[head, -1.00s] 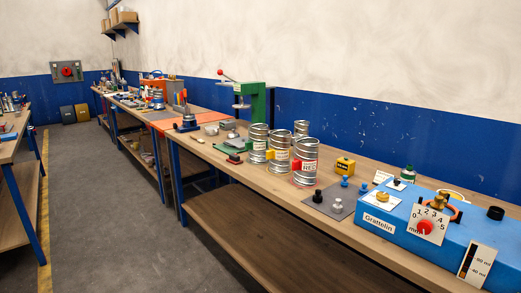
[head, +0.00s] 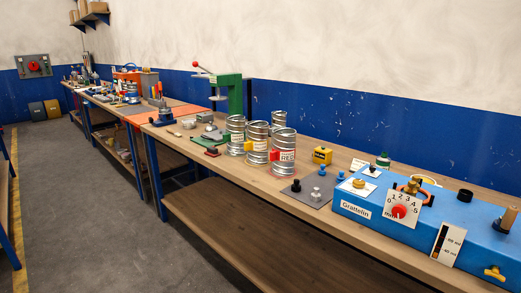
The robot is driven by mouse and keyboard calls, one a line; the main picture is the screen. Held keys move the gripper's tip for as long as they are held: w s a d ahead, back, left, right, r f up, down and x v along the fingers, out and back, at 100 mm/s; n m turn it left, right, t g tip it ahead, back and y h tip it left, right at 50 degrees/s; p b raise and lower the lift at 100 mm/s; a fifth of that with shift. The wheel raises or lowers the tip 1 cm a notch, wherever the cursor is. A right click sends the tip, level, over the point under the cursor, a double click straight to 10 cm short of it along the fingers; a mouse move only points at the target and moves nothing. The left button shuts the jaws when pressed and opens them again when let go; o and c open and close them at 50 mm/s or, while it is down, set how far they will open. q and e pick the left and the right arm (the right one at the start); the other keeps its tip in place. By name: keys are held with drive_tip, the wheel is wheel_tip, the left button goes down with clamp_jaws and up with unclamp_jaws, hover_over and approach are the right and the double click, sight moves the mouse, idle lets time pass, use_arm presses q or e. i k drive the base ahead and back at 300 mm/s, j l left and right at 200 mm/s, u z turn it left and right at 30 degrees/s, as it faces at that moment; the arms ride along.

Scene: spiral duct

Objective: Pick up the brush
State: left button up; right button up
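I cannot clearly make out a brush in the head view. A tan, wood-coloured peg or handle (head: 508,219) stands at the right end of the blue Grattelin box (head: 440,222), cut close to the picture's right edge. I cannot tell if it is part of a brush. A small dark red block (head: 212,153) lies on the bench left of the cans; its kind is too small to tell. Neither of my grippers is in view.
The long wooden workbench (head: 262,187) runs along the blue and white wall. Several metal cans (head: 283,155), a green press (head: 230,90), a yellow block (head: 322,155) and a grey plate with small knobs (head: 312,192) stand on it. The grey floor (head: 90,220) at left is clear.

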sight(177, 135)
drive_tip(key=i+j+u, duration=0.15)
drive_tip(key=i+j, duration=0.15)
drive_tip(key=i, duration=0.15)
drive_tip(key=i+j+u, duration=0.1)
drive_tip(key=i+j, duration=0.15)
drive_tip(key=i, duration=0.25)
drive_tip(key=i+j+u, duration=0.15)
drive_tip(key=i, duration=0.3)
drive_tip(key=i+j+u, duration=0.1)
drive_tip(key=i, duration=0.4)
drive_tip(key=j+z, duration=0.2)
drive_tip(key=i+j+z, duration=0.3)
drive_tip(key=z, duration=0.15)
drive_tip(key=i+j+z, duration=0.2)
drive_tip(key=j+z, duration=0.2)
